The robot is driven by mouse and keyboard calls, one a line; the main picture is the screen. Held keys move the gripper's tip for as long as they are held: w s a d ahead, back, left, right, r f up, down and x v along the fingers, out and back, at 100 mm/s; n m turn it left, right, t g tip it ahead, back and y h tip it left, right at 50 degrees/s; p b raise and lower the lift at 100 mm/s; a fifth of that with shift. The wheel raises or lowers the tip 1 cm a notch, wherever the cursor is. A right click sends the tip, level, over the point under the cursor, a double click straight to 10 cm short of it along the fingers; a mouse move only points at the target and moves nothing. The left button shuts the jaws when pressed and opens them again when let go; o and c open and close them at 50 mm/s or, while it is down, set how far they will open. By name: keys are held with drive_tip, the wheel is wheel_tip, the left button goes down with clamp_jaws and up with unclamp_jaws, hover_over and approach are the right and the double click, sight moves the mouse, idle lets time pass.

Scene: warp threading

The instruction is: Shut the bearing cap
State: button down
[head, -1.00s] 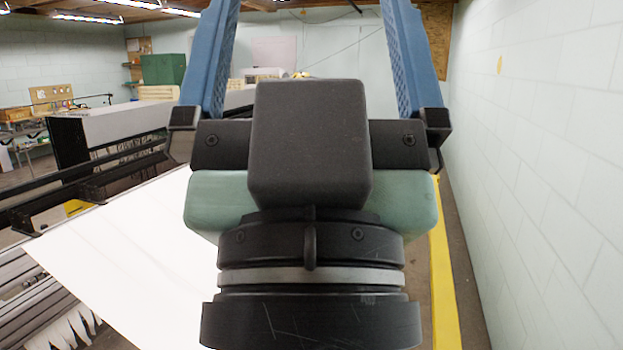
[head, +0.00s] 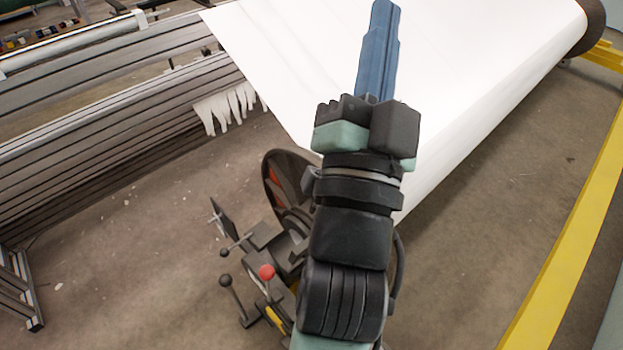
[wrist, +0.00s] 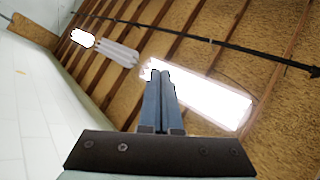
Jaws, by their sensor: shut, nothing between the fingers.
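The bearing stand (head: 272,240) is at the lower middle of the head view, at the near end of the white roll, beside the dark flange (head: 278,172). A dark flat plate (head: 226,218) stands tilted at its left side; it may be the bearing cap raised open, but I cannot tell for sure. My arm hides the stand's right part. My gripper (head: 383,8) is shut and empty, above the white sheet in the picture and apart from the stand. The wrist view shows its blue fingers (wrist: 160,72) together, pointing toward the ceiling.
Levers with a red knob (head: 266,272) and black knobs (head: 225,281) stick up by the stand. A slatted metal frame (head: 110,150) is at left, with torn white strips (head: 225,105). A yellow rail (head: 560,250) runs at right. Bare floor lies between.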

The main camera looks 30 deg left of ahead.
drive_tip(key=s+a+f+m+g+y+b, duration=0.15)
drive_tip(key=f+b, duration=0.25)
drive_tip(key=f, duration=0.7)
drive_tip(key=s+a+f+m+g+b, duration=0.1)
drive_tip(key=a+f+m+b, duration=0.2)
drive_tip(key=f, duration=0.8)
drive_tip(key=s+a+f+m+g+b, duration=0.1)
drive_tip(key=a+f+b, duration=0.1)
drive_tip(key=f+b, duration=0.65)
drive_tip(key=m+g+b, duration=0.2)
drive_tip(key=m+b, duration=0.3)
drive_tip(key=b, duration=0.3)
approach(300, 255)
drive_tip(key=x, duration=0.5)
drive_tip(key=shift+w+a+r, duration=0.1)
drive_tip(key=shift+w+r, duration=0.1)
drive_tip(key=shift+w, duration=0.15)
